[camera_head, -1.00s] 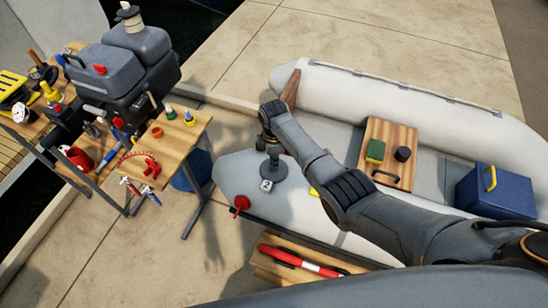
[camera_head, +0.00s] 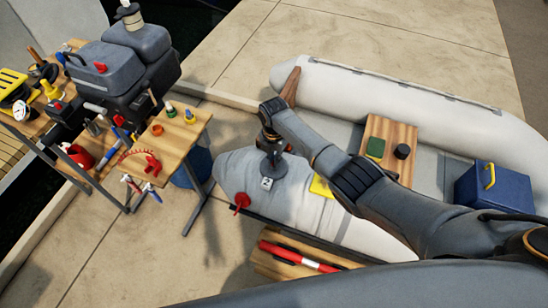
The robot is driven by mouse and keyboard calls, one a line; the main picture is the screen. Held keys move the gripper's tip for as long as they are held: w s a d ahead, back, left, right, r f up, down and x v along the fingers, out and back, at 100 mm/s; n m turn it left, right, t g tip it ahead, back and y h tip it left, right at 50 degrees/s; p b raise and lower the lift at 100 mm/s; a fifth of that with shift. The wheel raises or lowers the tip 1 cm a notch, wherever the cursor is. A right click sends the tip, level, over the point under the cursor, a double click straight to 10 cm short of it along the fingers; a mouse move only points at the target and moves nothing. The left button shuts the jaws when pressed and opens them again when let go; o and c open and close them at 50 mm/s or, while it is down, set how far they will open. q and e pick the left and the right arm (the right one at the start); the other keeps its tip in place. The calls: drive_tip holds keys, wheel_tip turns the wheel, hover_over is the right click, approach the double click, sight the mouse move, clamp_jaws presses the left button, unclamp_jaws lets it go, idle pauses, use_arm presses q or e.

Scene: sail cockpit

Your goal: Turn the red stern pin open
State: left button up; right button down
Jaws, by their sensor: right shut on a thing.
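The red stern pin (camera_head: 241,202) sticks out at the left end of the near grey tube (camera_head: 345,231) of the inflatable boat. My right gripper (camera_head: 271,160) reaches down over this tube from the right. It is shut on a dark grey round fitting (camera_head: 272,171), up and to the right of the red pin and apart from it. A small white tag marked 2 (camera_head: 266,184) sits just below the fitting. The fingertips are too small to make out. The tube's surface looks creased. My left gripper is not in view.
A wooden bench (camera_head: 182,150) with small tools and a grey outboard motor (camera_head: 130,75) stand at left. A wooden seat (camera_head: 405,131) and blue box (camera_head: 495,190) are in the boat. A red-and-white cylinder (camera_head: 300,257) lies in front.

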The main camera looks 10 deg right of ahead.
drive_tip(key=shift+n, duration=0.8)
drive_tip(key=c, duration=1.5)
unclamp_jaws()
wheel_tip(320, 180, up, 12)
drive_tip(key=shift+f, duration=0.1)
